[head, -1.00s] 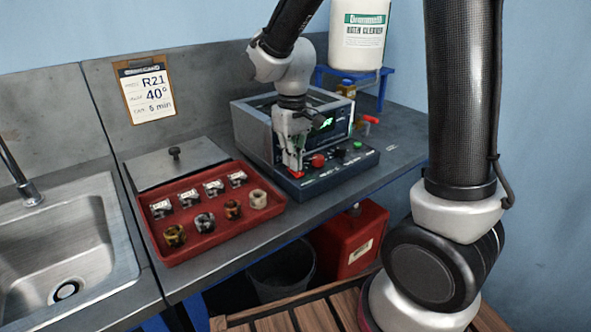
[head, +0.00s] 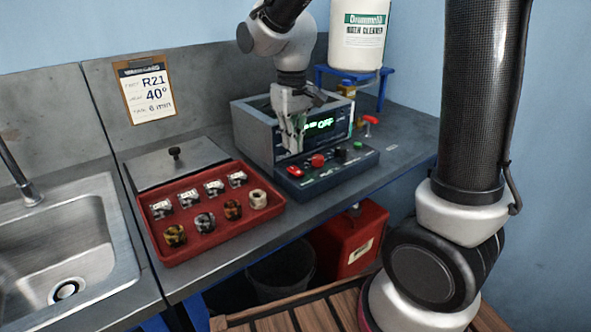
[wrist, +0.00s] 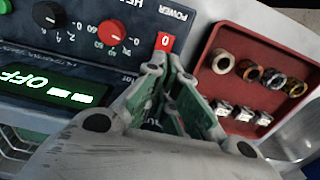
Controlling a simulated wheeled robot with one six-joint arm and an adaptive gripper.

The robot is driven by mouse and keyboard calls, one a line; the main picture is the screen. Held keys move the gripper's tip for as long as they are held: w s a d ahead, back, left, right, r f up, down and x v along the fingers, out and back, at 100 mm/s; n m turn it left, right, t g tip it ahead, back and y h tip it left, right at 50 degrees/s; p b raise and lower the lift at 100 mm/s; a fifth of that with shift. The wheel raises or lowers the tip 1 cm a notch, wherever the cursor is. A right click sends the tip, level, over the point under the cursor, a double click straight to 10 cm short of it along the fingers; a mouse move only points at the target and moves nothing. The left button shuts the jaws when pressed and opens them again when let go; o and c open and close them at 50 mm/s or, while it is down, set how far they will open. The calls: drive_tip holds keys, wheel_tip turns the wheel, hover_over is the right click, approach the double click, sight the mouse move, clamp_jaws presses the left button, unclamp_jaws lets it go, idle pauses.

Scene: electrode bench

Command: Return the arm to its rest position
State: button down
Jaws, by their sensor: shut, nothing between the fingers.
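My gripper (head: 293,146) is shut and empty. In the head view it hangs fingers down in front of the ultrasonic-style bath unit (head: 247,140), above the left end of its control panel (head: 335,172). The red power switch (head: 296,174) sits just below the fingertips, apart from them. In the wrist view the fingers (wrist: 176,62) point towards the red switch marked 0 (wrist: 165,41). The green display (head: 320,124) reads OFF in part; it also shows in the wrist view (wrist: 48,87). My arm is still stretched out over the bench.
A red tray (head: 203,246) with several small rings and blocks lies left of the unit, near a metal lid (head: 175,165). A sink (head: 70,245) is at the left. A white cleaner jug (head: 357,40) on a blue stand (head: 380,88) stands behind.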

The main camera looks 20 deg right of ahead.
drive_tip(key=shift+r, duration=0.85)
drive_tip(key=shift+s+d+f, duration=0.1)
drive_tip(key=shift+s+f, duration=0.15)
drive_tip(key=shift+s, duration=0.05)
drive_tip(key=s+d+r+m+t, duration=0.1)
drive_tip(key=s+d+r+t, duration=0.1)
drive_tip(key=s+d, duration=0.5)
drive_tip(key=s+d+r+m+t, duration=0.2)
drive_tip(key=s+d+r, duration=0.3)
drive_tip(key=s, duration=0.6)
drive_tip(key=d, duration=0.2)
drive_tip(key=shift+s+d+r+m, duration=0.2)
drive_tip(key=shift+d+m, duration=0.1)
drive_tip(key=shift+d, duration=0.05)
